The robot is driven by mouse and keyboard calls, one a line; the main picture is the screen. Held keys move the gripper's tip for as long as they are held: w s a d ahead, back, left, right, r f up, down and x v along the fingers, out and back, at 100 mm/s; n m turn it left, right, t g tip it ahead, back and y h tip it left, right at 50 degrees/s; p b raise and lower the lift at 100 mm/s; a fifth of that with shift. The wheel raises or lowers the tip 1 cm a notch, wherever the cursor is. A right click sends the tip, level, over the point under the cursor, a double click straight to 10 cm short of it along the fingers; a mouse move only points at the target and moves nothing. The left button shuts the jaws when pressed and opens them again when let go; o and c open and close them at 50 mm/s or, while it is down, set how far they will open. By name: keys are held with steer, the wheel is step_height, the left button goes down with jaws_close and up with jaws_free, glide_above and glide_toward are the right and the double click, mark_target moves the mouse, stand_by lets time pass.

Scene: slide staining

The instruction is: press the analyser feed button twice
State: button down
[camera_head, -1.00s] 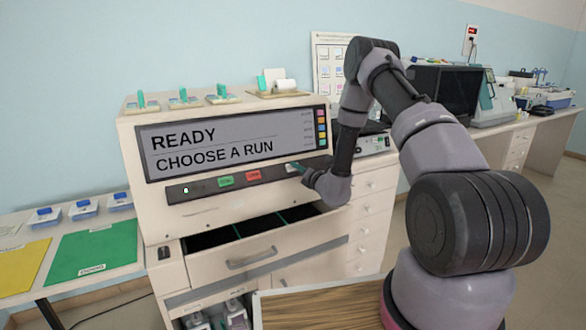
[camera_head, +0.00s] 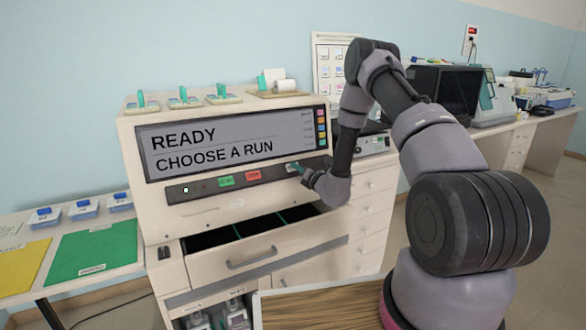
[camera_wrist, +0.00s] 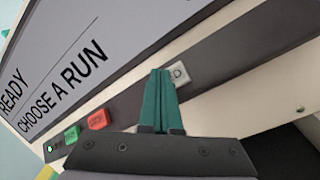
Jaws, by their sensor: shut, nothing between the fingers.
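The analyser (camera_head: 220,207) is a cream cabinet whose screen (camera_head: 230,145) reads "READY" and "CHOOSE A RUN". On the dark strip below the screen are a green button (camera_head: 226,181), a red button (camera_head: 253,176) and a pale feed button (camera_head: 291,168). In the wrist view the pale feed button (camera_wrist: 178,74) is partly covered, with only a "D" readable. My gripper (camera_wrist: 161,72) has its teal fingers shut and empty, their tips right beside or over this button. I cannot tell whether they touch it. My gripper also shows in the head view (camera_head: 297,167).
An open drawer (camera_head: 250,240) juts out below the button strip, under my gripper. A wooden-topped surface (camera_head: 320,308) is in front. Small trays with teal pieces (camera_head: 184,98) stand on top of the analyser. A green mat (camera_head: 92,248) lies on the left table.

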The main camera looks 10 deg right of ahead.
steer(key=shift+s+d+r, duration=0.15)
steer(key=shift+s+r, duration=0.25)
steer(key=shift+r, duration=0.05)
steer(key=s+r, duration=0.1)
steer(key=s+d+r, duration=0.1)
steer(key=s+r, duration=0.1)
steer(key=shift+s+r, duration=0.2)
steer(key=shift+r, duration=0.05)
stand_by(0.3)
stand_by(0.4)
